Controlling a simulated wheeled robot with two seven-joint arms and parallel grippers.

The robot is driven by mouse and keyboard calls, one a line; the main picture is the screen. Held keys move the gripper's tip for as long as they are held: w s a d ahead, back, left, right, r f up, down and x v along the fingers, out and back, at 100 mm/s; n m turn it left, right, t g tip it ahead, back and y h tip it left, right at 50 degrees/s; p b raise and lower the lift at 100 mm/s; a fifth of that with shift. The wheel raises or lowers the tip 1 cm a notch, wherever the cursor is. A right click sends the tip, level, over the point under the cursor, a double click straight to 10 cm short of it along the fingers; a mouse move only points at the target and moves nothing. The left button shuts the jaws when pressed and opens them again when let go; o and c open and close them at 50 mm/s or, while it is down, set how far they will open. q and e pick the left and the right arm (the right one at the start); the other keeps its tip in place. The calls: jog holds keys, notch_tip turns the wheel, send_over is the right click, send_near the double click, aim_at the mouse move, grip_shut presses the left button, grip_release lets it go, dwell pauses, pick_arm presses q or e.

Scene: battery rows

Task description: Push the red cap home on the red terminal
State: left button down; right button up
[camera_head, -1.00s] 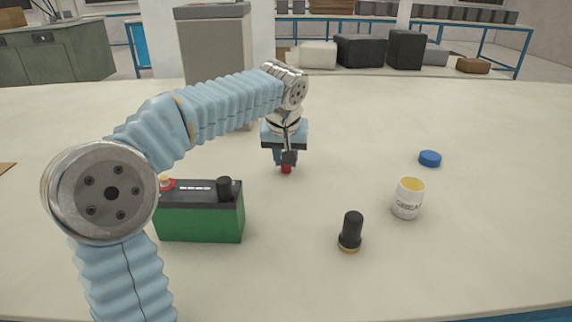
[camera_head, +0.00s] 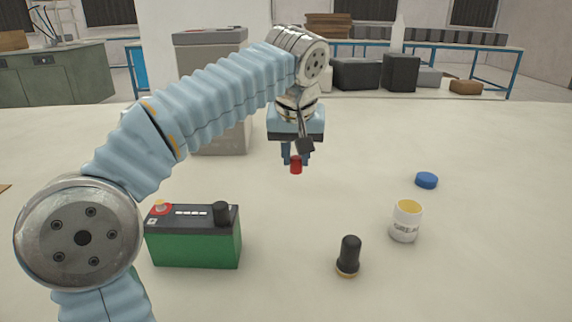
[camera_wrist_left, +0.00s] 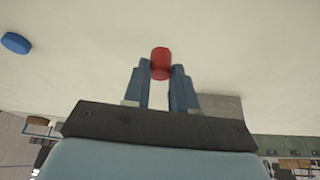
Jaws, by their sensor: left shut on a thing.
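The red cap (camera_head: 296,166) is held between the fingertips of my left gripper (camera_head: 296,158), in the air behind and to the right of the battery. In the left wrist view the red cap (camera_wrist_left: 160,62) sits between the two blue fingers (camera_wrist_left: 160,75). The green battery (camera_head: 195,242) stands at the left of the table. Its red terminal (camera_head: 161,207) is bare, with a brass post in a red ring, at the left of the top. A black cap (camera_head: 221,213) covers the terminal at the right of the top. My right gripper is not in view.
A black-handled brush or tool (camera_head: 348,256) stands upright right of the battery. The table (camera_head: 480,200) is otherwise mostly clear.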

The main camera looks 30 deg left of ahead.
pick_arm(q)
jog(key=s+d+r, duration=0.3)
jog(key=s+d, duration=0.1)
jog(key=d, duration=0.1)
jog(key=s+a+n, duration=0.2)
jog(key=s+a, duration=0.3)
jog(key=a, duration=0.1)
jog(key=s+a+r+n+g+y, duration=0.1)
jog(key=s+a+n, duration=0.1)
jog(key=s+a, duration=0.4)
jog(key=s+a+n, duration=0.2)
jog(key=s+a, duration=0.4)
jog(key=a, duration=0.1)
jog(key=shift+s+a+r+g+y, duration=0.1)
jog(key=shift+s+r+g+y, duration=0.2)
jog(key=shift+r+y, duration=0.1)
jog(key=shift+w+f+b, duration=0.1)
jog(key=shift+f+b, duration=0.65)
jog(key=shift+f, duration=0.5)
jog(key=shift+f, duration=0.35)
jog(key=shift+f+b, duration=0.2)
jog(key=shift+b, duration=0.1)
jog(key=shift+f+b, duration=0.65)
jog(key=shift+f, duration=0.2)
dwell(0.4)
